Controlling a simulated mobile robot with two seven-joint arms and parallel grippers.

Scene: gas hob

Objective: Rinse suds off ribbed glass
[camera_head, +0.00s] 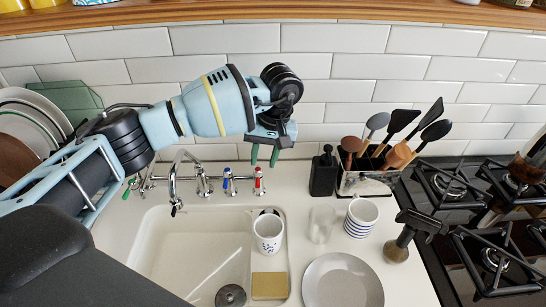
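A clear glass (320,224) stands upright on the white counter, right of the sink and left of a striped mug; ribs and suds are too small to make out. The white sink (165,245) has a metal tap (173,185) at its back left, with a blue-marked handle (228,182) and a red-marked handle (259,182) along the back. My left gripper (264,156) hangs above the back of the counter, near the red-marked handle. Its two green fingertips are apart with nothing between them. My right gripper is not in view.
A patterned white cup (268,232) and a yellow sponge (269,285) sit at the sink's right side. A striped mug (361,218), grey plate (342,284), black dispenser (324,173) and utensil holder (367,183) stand nearby. A gas hob (497,260) is at right; plates (38,105) stand at left.

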